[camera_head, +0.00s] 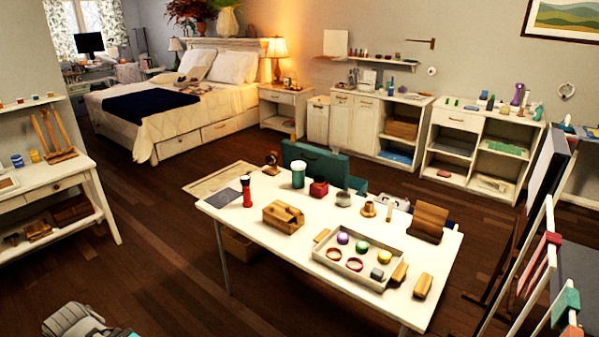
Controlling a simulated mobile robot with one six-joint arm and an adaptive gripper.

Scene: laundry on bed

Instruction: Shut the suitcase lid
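A teal upright panel (316,166) stands behind the far edge of the white table. It looks like the raised lid of an open suitcase, but I cannot be sure. A smaller teal part (358,184) shows at its right, lower down. The table and the things on it hide the lower portion, so I cannot see the suitcase base or its contents. A grey and teal rounded part at the bottom left edge seems to be my own arm. No gripper fingers show.
The white table (232,212) carries a wooden box (283,217), a tray (318,252) of small objects, a red bottle (247,191) and jars. An easel (520,270) stands at the right. A bed (180,115) and white cabinets (355,122) line the back. Floor is clear at left.

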